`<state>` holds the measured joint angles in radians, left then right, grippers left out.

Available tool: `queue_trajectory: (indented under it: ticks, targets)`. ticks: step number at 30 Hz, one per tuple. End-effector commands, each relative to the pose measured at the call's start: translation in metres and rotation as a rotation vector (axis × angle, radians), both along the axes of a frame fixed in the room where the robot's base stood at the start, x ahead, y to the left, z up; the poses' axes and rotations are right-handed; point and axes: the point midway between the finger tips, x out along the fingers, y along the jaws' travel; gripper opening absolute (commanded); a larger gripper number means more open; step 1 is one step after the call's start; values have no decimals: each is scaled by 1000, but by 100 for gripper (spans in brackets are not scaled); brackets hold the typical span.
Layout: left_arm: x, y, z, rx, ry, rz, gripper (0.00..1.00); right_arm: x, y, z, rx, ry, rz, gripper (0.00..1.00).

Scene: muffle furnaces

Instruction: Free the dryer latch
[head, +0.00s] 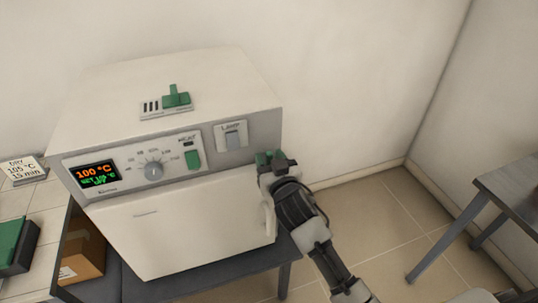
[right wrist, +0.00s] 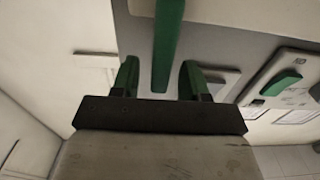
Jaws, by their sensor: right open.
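The dryer (head: 185,225) is a white box with a closed front door and a pale handle (head: 268,217) at the door's right edge. My right gripper (head: 268,157) is at the dryer's right front edge, just right of the lamp switch, and hides that spot in the head view. In the right wrist view, my right gripper's two green fingertips (right wrist: 158,78) stand apart with nothing between them that I can see gripped. A long green bar (right wrist: 168,45), probably the latch, lies ahead, lined up between the fingers; contact cannot be told. My left gripper is not in view.
The front panel has a display (head: 97,174), a knob (head: 153,171), a green heat switch (head: 193,159) and a lamp switch (head: 233,138). A green vent slider (head: 176,98) is on top. A cardboard box (head: 82,255) is at lower left, a grey table (head: 510,185) at right.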

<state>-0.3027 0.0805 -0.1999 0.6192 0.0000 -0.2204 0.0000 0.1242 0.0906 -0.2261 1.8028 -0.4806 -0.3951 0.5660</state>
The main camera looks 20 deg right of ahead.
Motion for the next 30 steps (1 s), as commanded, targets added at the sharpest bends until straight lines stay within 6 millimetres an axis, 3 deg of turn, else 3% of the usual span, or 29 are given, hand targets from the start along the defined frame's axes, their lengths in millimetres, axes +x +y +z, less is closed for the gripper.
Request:
queue_trajectory:
  ticks: [11,20,30]
  targets:
    - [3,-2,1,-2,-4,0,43,7,0,0,0,1,0,45]
    - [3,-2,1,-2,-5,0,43,7,0,0,0,1,0,2]
    - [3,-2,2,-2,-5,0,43,7,0,0,37,2,0,0]
